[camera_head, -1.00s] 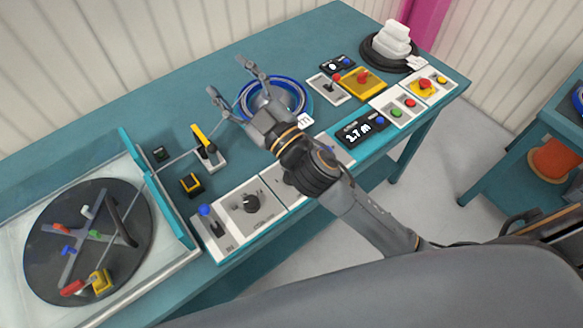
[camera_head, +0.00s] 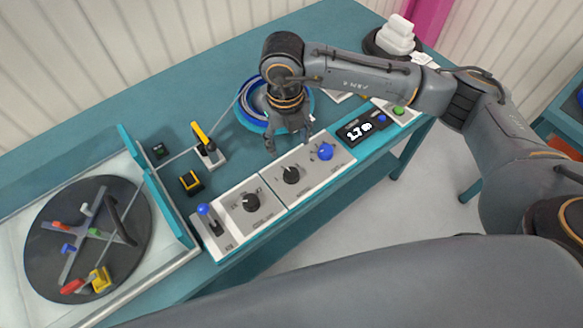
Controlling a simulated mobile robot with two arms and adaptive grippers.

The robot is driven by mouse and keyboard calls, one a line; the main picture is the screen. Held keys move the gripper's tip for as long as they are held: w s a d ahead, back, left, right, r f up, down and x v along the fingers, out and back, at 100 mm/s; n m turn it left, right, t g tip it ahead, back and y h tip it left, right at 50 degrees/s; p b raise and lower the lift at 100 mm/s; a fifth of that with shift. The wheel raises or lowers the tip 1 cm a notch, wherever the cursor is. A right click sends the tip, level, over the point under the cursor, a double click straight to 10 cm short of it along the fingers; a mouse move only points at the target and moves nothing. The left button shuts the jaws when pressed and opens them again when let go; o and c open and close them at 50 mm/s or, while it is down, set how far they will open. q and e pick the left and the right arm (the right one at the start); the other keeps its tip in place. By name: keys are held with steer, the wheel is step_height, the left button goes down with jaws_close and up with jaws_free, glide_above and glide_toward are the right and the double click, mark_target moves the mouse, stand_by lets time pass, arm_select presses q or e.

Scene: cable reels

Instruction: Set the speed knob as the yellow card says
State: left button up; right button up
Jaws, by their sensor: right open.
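Two black knobs sit on the white panels along the table's front edge: a left one (camera_head: 251,202) and a right one (camera_head: 290,174). Their labels are too small to read, so I cannot tell which is the speed knob. My right gripper (camera_head: 289,141) is open and empty, fingers pointing down, just behind the right black knob and apart from it as far as I can tell. I cannot make out a yellow card. My left gripper is not in view.
A blue knob (camera_head: 325,151) and a display reading about 2.7 m (camera_head: 358,131) stand to the right. Behind my gripper is a blue cable coil (camera_head: 248,112). A black reel disc (camera_head: 50,262) lies far left.

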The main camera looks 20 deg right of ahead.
mark_target(291, 173)
steer(key=f+p, duration=0.1)
steer(key=f, duration=0.5)
steer(key=f+p, duration=0.2)
steer(key=f, duration=0.4)
steer(key=shift+d+f, duration=0.2)
steer(key=shift+f, duration=0.65)
steer(key=c, duration=1.2)
